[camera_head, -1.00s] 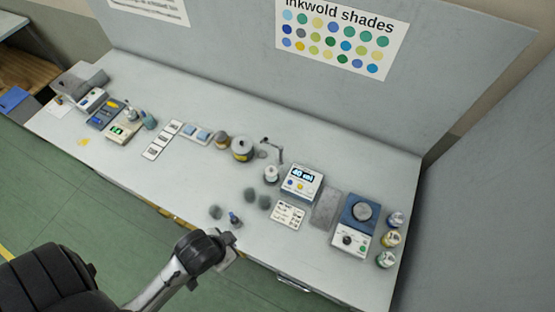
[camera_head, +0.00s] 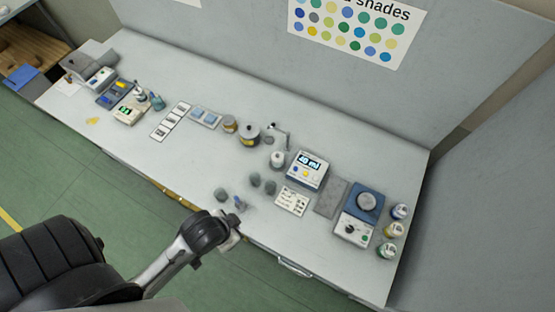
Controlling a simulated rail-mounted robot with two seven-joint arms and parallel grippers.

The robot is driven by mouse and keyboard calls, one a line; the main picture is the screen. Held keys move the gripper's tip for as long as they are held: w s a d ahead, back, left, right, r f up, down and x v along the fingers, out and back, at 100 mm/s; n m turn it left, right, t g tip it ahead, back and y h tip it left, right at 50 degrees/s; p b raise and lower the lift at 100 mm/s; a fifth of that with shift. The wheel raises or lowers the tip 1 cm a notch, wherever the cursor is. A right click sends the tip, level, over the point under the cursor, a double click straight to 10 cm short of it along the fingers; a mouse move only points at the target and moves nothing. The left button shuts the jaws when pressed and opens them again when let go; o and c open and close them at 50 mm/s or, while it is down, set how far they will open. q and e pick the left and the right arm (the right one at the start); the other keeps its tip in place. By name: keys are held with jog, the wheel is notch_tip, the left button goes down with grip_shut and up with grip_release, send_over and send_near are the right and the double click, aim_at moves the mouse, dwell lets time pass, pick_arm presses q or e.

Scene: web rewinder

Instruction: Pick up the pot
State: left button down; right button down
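Several vessels could be the pot; I cannot tell which one is meant. The largest is a grey-lidded pot (camera_head: 249,135) with a yellow label, upright at the middle of the bench. A smaller brownish pot (camera_head: 229,124) stands to its left, and a small white pot (camera_head: 277,159) stands to its lower right. Small dark grey cups (camera_head: 256,180) stand nearer the front edge. My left gripper (camera_head: 234,230) is at the bench's front edge, apart from these vessels; its fingers are too small to read. My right gripper is not in view.
A small blue-topped item (camera_head: 239,203) stands just beyond my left gripper. A display unit (camera_head: 307,168), a card (camera_head: 292,201), a blue scale-like device (camera_head: 358,214) and labelled jars (camera_head: 390,231) fill the right side. Bare bench (camera_head: 185,165) lies left of the cups.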

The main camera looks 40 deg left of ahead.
pick_arm(q)
jog(key=c, duration=1.9)
grip_release()
jog(key=o, duration=1.8)
jog(key=shift+c, duration=0.2)
